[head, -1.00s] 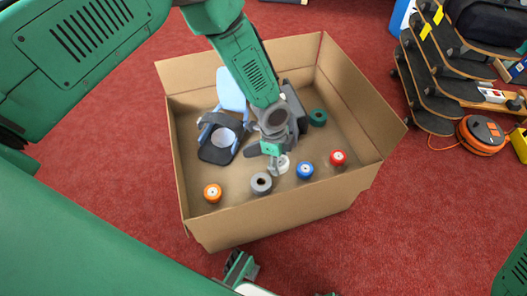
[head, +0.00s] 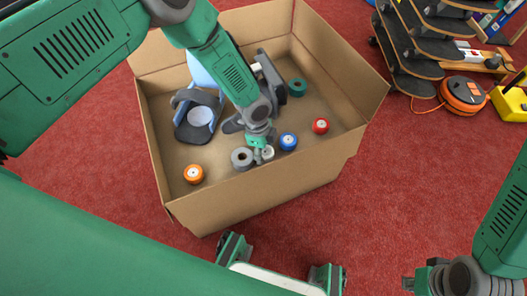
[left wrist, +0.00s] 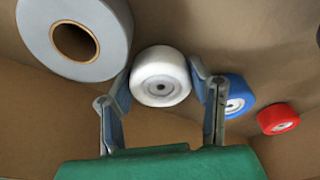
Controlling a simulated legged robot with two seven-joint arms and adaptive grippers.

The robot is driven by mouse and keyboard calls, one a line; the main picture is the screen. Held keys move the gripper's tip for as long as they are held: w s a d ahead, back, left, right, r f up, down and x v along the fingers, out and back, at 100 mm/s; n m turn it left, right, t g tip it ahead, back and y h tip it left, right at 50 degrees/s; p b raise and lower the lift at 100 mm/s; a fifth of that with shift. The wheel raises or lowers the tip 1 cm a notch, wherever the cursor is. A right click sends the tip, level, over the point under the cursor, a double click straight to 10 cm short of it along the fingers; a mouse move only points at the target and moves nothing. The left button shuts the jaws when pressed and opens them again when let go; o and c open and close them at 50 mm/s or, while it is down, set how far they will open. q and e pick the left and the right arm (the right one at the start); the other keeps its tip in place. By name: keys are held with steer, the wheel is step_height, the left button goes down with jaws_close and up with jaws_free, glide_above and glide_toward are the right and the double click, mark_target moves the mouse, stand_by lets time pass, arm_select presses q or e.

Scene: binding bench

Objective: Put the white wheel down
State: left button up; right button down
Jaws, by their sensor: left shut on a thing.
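The white wheel (left wrist: 160,78) is between the two fingers of my left gripper (left wrist: 163,95), which is shut on it. In the head view my left gripper (head: 262,153) reaches down into the cardboard box, and the white wheel (head: 268,153) shows beside its tip. It is low over the box floor, between the grey roll and the blue wheel; I cannot tell whether it touches the floor. My right gripper (head: 415,284) is at the lower right, outside the box, and its fingers are too unclear to read.
The cardboard box (head: 250,188) also holds a grey roll (head: 242,159), a blue wheel (head: 288,141), a red wheel (head: 320,126), an orange wheel (head: 194,174) and a green roll (head: 297,88). Floor is free between the orange wheel and grey roll. Skateboards (head: 412,55) are stacked at right.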

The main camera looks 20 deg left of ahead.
arm_select(q)
steer(key=shift+d+f, duration=0.1)
steer(key=shift+d, duration=0.05)
steer(key=o, duration=1.3)
steer(key=shift+c, duration=0.2)
steer(key=shift+a+f, duration=0.1)
steer(key=shift+a, duration=0.3)
step_height(320, 180, up, 12)
steer(key=a+p, duration=0.2)
steer(key=p, duration=0.3)
steer(key=s+a+f+n+h, duration=0.1)
steer(key=s+a+f+n, duration=0.1)
steer(key=s+n, duration=1.1)
steer(key=s+a+r+n+y, duration=0.1)
steer(key=s+a, duration=0.2)
steer(key=s, duration=0.1)
steer(key=s+a+r+n, duration=0.1)
steer(key=s+a+n, duration=0.1)
steer(key=s, duration=0.3)
steer(key=s+a+r+n+y, duration=0.1)
steer(key=s+a+n, duration=0.1)
steer(key=s+a, duration=0.2)
steer(key=shift+s+a+r+t+y, duration=0.2)
steer(key=shift+s+r+t+y, duration=0.1)
steer(key=shift+s, duration=0.25)
arm_select(e)
step_height(320, 180, up, 5)
steer(key=shift+f, duration=0.1)
arm_select(q)
steer(key=shift+r, duration=0.1)
